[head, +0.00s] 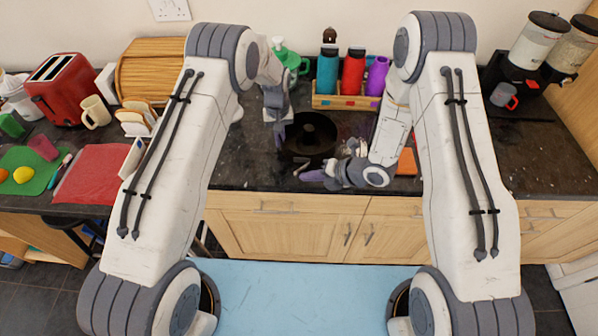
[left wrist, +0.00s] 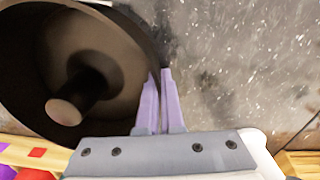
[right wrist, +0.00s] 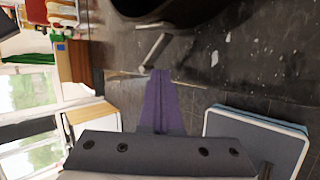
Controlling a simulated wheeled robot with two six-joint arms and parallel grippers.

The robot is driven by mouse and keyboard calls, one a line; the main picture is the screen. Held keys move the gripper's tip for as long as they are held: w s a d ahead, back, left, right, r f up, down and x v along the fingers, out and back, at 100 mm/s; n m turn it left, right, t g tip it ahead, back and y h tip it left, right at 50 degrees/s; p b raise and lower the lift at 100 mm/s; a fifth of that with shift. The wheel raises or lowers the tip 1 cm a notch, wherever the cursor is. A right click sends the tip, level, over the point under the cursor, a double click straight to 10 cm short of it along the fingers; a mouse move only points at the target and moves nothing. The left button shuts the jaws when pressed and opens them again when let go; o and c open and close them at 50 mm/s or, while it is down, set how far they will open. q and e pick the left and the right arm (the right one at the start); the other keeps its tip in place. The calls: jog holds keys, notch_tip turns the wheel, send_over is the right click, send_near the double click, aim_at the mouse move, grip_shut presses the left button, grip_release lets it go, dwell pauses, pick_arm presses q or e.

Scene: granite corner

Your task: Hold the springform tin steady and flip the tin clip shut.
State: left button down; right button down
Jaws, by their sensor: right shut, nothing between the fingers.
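The dark round springform tin (head: 312,128), with a central tube, stands on the counter between my grippers. It also shows in the left wrist view (left wrist: 105,50). My left gripper (head: 281,136) is at the tin's left side; in the left wrist view its purple fingers (left wrist: 158,88) are nearly together, with the tin's wall between them. The grey tin clip (right wrist: 152,50) sticks out from the tin's dark wall at an angle in the right wrist view. My right gripper (head: 303,175) is at the tin's front, its fingers (right wrist: 160,85) shut and empty, just short of the clip.
A wooden rack (head: 345,101) with bottles stands behind the tin. An orange block (head: 406,162) lies right of my right gripper. A red toaster (head: 67,84) and a red mat (head: 92,177) are at the left. The counter's front edge is close to my right gripper.

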jog(key=shift+w+a, duration=0.75)
jog(key=shift+w, duration=0.05)
dwell(1.4)
jog(key=shift+s+d, duration=1.05)
jog(key=shift+s, duration=0.1)
jog(key=s+d, duration=0.1)
jog(key=s, duration=0.1)
jog(key=s+d, duration=0.1)
jog(key=d, duration=0.1)
jog(key=shift+s+d, duration=0.2)
jog(key=shift+s, duration=0.15)
pick_arm(q)
jog(key=c, duration=1)
grip_release()
